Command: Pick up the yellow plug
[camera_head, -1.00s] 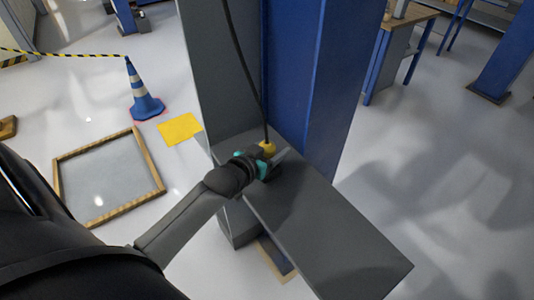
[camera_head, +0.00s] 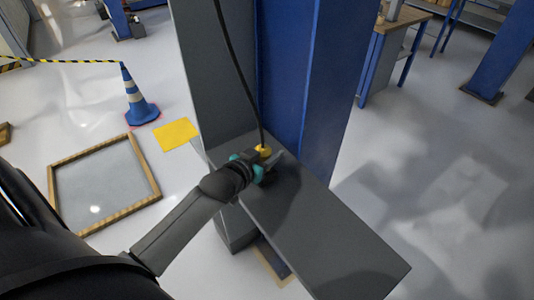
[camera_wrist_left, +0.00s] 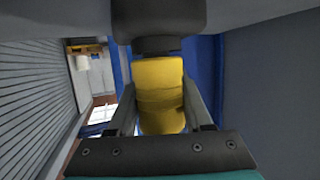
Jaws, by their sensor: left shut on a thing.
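The yellow plug (camera_head: 264,151) hangs at the end of a black cable (camera_head: 240,72), just above the grey shelf (camera_head: 325,240) beside the blue column. My left gripper (camera_head: 267,162) reaches in from the left and is shut on the plug. In the left wrist view the yellow plug (camera_wrist_left: 160,95) fills the space between the two grey fingers of the left gripper (camera_wrist_left: 160,108), with a dark cable end above it. Whether the plug touches the shelf is hidden by the gripper. My right gripper is not in view.
The blue column (camera_head: 312,80) and a grey panel (camera_head: 215,70) rise right behind the plug. A blue-and-white cone (camera_head: 136,98), a yellow floor patch (camera_head: 176,135) and a wood-framed panel (camera_head: 105,185) are at left. The shelf's right part is bare.

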